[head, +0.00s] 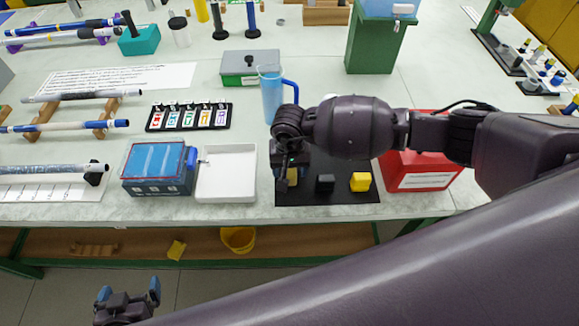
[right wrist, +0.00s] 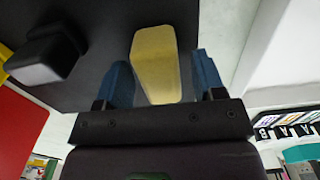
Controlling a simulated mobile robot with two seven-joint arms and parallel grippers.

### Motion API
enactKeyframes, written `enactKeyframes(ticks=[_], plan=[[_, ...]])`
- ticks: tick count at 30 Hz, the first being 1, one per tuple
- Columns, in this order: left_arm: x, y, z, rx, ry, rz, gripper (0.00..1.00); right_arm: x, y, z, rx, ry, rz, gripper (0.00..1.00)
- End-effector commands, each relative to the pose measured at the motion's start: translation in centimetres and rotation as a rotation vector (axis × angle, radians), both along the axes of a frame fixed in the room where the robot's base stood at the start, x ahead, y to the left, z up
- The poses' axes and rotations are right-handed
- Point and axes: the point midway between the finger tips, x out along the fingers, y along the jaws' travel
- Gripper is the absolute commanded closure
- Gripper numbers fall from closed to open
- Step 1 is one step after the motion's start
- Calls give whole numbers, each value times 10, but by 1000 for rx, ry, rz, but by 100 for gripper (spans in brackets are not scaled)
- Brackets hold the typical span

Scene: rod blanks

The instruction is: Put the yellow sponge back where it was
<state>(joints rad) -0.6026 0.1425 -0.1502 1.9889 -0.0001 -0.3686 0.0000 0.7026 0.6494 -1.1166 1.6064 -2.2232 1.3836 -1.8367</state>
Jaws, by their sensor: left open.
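My right gripper (head: 290,168) is over the left part of a black mat (head: 328,192) on the table. In the right wrist view its blue fingers (right wrist: 163,80) stand apart, with a pale yellow block (right wrist: 155,62) between them and a gap at its right side. This block (head: 293,177) is partly hidden in the head view. A brighter yellow block (head: 360,181) sits at the mat's right. A small yellow piece (head: 177,249) lies on the lower shelf. I cannot tell which is the sponge. My left gripper (head: 128,295) is open and empty, below the table front.
A black block (head: 325,183) sits between the two yellow blocks. A white tray (head: 227,174) and blue box (head: 157,168) stand left of the mat, a red box (head: 420,168) right. A blue jug (head: 272,95) stands behind. A yellow bucket (head: 238,238) is on the lower shelf.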

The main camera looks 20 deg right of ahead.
Motion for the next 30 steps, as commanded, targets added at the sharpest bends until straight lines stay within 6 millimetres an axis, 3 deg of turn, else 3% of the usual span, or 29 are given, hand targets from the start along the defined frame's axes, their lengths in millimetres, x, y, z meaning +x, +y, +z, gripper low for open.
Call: enactKeyframes(ticks=[7,11,24,30], plan=[[3,0,4,-1,-6,-1,0,0,0,2,0,0,0,37],[4,-1,6,0,-10,-2,0,1,0,14,0,-2,1,37],[2,0,0,-1,-5,-1,0,1,0,94,-1,-3,1,37],[-1,0,-3,-1,3,1,0,1,0,116,-1,-2,1,37]])
